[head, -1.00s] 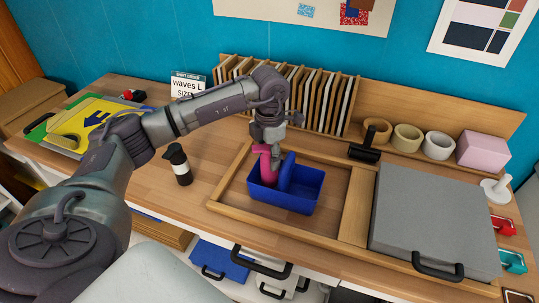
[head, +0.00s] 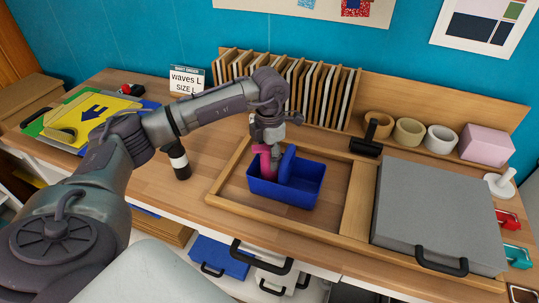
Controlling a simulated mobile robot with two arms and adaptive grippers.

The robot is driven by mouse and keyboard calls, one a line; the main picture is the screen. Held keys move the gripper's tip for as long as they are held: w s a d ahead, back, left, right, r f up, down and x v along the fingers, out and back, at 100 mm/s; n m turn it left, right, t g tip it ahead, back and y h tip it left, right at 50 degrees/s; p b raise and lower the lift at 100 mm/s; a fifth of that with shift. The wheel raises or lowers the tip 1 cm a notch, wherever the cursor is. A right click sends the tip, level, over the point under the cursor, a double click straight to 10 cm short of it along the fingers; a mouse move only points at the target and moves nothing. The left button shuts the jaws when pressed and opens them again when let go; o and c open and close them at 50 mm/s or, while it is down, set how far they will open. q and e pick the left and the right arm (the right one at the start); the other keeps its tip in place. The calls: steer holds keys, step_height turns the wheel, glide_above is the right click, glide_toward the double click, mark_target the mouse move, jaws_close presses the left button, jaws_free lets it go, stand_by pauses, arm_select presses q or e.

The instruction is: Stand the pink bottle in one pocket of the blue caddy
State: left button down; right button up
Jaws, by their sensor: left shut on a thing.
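The blue caddy (head: 292,197) stands in the left part of a wooden-framed tray in the head view. A raised blue divider (head: 287,163) splits it into pockets. The pink bottle (head: 264,162) is upright at the caddy's left pocket, its lower part hidden by the caddy wall. I cannot tell whether it touches the pocket floor. My left gripper (head: 268,148) points down over the left pocket and is shut on the pink bottle. My right gripper is not in view.
A black-and-white bottle (head: 179,162) stands left of the wooden tray (head: 228,195). A grey lidded board (head: 435,215) lies to the right. Upright panels (head: 300,95) and tape rolls (head: 409,132) line the back. A black-handled tool (head: 366,146) lies behind the tray.

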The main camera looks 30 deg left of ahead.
arm_select(q)
steer(key=shift+f, duration=0.15)
steer(key=shift+c, duration=1.9)
jaws_free()
steer(key=shift+o, duration=0.4)
steer(key=o, duration=0.3)
steer(key=shift+r+p, duration=2.6)
steer(key=shift+r, duration=1.95)
